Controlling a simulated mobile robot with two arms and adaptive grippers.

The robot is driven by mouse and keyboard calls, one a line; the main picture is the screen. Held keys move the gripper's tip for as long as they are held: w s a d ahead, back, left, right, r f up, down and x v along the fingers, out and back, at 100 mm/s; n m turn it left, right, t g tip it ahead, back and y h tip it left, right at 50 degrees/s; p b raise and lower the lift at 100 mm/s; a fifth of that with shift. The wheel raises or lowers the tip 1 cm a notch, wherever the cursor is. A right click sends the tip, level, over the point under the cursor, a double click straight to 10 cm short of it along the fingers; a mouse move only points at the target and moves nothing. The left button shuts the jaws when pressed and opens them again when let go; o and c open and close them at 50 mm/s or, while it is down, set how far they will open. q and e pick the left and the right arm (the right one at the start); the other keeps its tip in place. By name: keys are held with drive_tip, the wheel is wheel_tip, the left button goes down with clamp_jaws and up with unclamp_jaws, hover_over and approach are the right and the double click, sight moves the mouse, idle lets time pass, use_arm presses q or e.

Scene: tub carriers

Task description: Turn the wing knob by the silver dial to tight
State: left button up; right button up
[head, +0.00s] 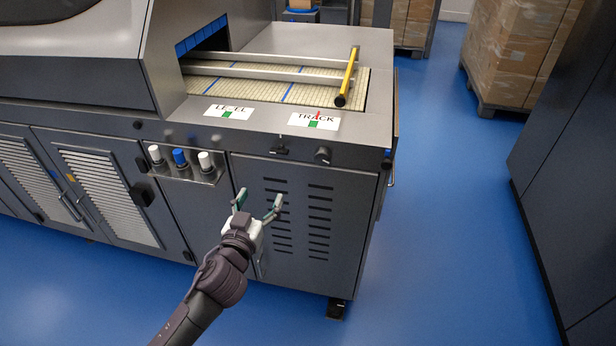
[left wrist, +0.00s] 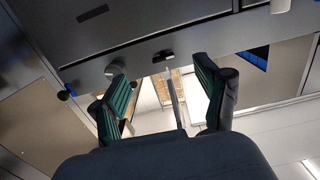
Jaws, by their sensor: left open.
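A small dark wing knob (head: 281,151) sits on the machine's front rail, below and between the LEVEL and TRACK labels. A round grey dial (head: 322,155) is to its right, under the TRACK label. In the left wrist view the wing knob (left wrist: 163,57) is beyond the gap between my fingers, and the dial (left wrist: 114,69) is left of it. My left gripper (head: 257,202) is open and empty, below the knob and in front of the slotted door; its fingers also show in the left wrist view (left wrist: 168,95). It appears apart from the knob. My right gripper is out of view.
The LEVEL label (head: 229,112) and TRACK label (head: 314,121) lie on the machine top. A rack (head: 196,178) of white- and blue-capped bottles juts out left of the slotted door (head: 300,215). A yellow-black bar (head: 347,78) crosses the belt. Blue floor (head: 430,230) is clear at right.

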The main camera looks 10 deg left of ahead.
use_arm(q)
wheel_tip(320, 180, up, 2)
approach(279, 154)
drive_tip(key=w+p, duration=0.1)
drive_tip(key=w, duration=0.8)
drive_tip(key=shift+w+f+t, duration=0.3)
drive_tip(key=shift+w+f, duration=0.05)
drive_tip(key=shift+f, duration=0.1)
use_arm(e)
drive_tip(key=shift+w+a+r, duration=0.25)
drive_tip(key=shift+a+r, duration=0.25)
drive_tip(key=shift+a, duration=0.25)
use_arm(q)
drive_tip(key=shift+c, duration=0.4)
drive_tip(key=c, duration=1.1)
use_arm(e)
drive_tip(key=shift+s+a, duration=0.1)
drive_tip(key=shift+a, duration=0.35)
